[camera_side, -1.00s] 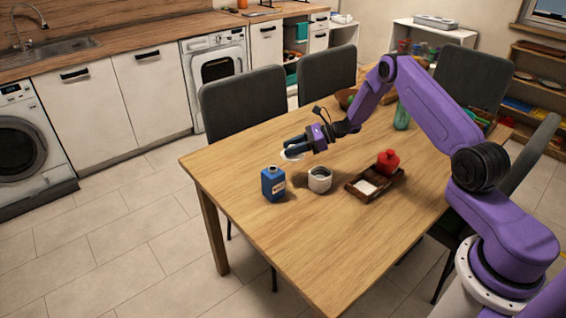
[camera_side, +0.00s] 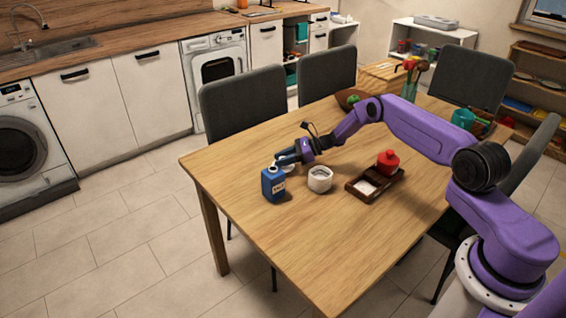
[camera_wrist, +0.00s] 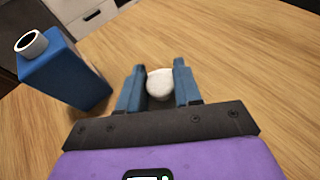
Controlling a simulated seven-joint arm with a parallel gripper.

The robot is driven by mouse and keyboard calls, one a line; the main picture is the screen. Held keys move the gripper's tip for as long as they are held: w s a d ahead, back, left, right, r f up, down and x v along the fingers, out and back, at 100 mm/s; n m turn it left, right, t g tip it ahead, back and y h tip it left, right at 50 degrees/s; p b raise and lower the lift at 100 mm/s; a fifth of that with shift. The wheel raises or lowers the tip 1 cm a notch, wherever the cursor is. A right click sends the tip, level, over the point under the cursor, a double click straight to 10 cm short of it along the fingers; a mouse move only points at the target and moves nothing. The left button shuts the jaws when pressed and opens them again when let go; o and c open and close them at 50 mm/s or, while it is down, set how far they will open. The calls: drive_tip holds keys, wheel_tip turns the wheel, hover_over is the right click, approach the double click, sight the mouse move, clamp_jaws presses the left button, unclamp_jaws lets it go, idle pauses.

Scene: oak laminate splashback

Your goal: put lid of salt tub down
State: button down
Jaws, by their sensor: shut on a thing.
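The white, round lid (camera_wrist: 160,85) sits between the two blue fingers of my gripper (camera_wrist: 159,70) in the wrist view. In the side view my gripper (camera_side: 283,159) is shut on the lid (camera_side: 288,168), low over the table behind the blue carton. Whether the lid touches the table I cannot tell; the fingers and carton hide part of it. The salt tub (camera_side: 320,180), a pale round pot with an open top, stands upright on the table just right of the lid and apart from it.
The blue carton (camera_side: 273,185) stands close to my fingers; it is at left in the wrist view (camera_wrist: 62,75). A dark wooden tray (camera_side: 352,187) with a red pot (camera_side: 388,163) is right of the tub. The table's (camera_side: 310,240) front is clear.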

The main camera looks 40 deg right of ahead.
drive_tip(key=shift+f, duration=0.75)
drive_tip(key=shift+f, duration=0.15)
drive_tip(key=c, duration=0.8)
unclamp_jaws()
